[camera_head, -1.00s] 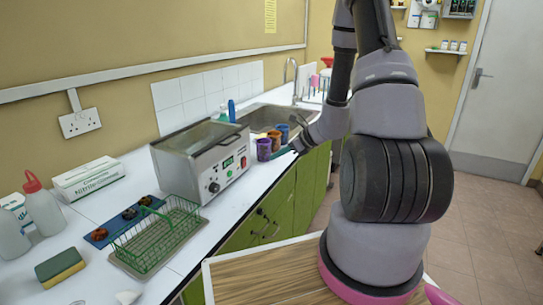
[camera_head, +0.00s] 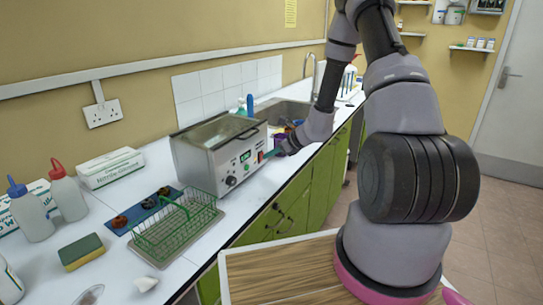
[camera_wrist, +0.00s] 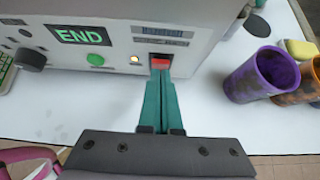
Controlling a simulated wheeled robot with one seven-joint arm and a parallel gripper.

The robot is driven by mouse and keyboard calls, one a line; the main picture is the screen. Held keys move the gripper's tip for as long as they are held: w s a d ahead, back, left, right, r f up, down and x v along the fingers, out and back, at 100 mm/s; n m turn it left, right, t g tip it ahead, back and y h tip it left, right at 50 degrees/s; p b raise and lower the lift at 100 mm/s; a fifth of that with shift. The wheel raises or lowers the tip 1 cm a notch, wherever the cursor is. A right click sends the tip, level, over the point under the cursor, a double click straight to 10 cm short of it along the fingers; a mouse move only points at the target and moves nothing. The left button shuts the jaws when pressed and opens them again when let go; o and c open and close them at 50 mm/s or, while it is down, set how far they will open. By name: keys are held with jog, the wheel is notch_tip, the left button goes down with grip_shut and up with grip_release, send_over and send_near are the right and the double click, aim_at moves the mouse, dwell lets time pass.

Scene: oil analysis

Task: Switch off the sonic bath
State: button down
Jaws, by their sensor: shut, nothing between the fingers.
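The sonic bath (camera_head: 210,155) is a steel box with a lid and a front control panel, standing on the white counter. In the wrist view its panel (camera_wrist: 190,18) shows a lit green "END" display (camera_wrist: 78,35), a green button (camera_wrist: 96,59), a dark knob (camera_wrist: 31,59) and a red rocker switch (camera_wrist: 160,62). My gripper (camera_wrist: 161,75) is shut and empty, its green fingertips right at the lower part of the red switch. I cannot tell for sure whether they touch it. In the head view my gripper (camera_head: 270,154) is at the right end of the panel.
A purple cup (camera_wrist: 262,72) and an orange-brown cup (camera_wrist: 302,84) stand right of my fingers. A green wire basket (camera_head: 175,225), sponge (camera_head: 81,251), glove box (camera_head: 110,167) and bottles are left on the counter. The sink (camera_head: 285,110) lies behind the bath.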

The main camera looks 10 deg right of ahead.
jog(key=shift+w+a+r, duration=0.1)
jog(key=shift+w+a, duration=0.1)
jog(key=shift+a, duration=0.05)
jog(key=shift+r, duration=0.15)
jog(key=shift+r, duration=0.65)
jog(key=shift+d, duration=0.15)
